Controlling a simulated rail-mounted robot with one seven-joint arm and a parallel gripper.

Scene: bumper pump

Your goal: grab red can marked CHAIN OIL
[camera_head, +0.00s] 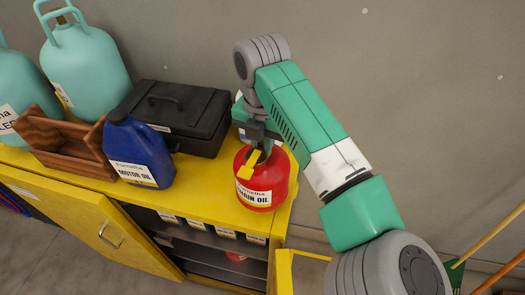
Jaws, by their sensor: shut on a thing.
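The red can (262,181) bears a white label reading CHAIN OIL and stands upright at the right end of the yellow cabinet top. It has a yellow piece at its top. My gripper (257,146) is directly above the can, pointing down, and is shut on the can's top part. The fingertips are partly hidden by the wrist and the can's top. I cannot tell whether the can's base touches the cabinet top.
A blue MOTOR OIL jug (137,152), a black toolbox (172,117) and a wooden carrier (70,146) stand to the left. Turquoise cylinders (88,75) are at the far left. The yellow cabinet (205,197) has a door (90,220) standing open. A grey wall is behind.

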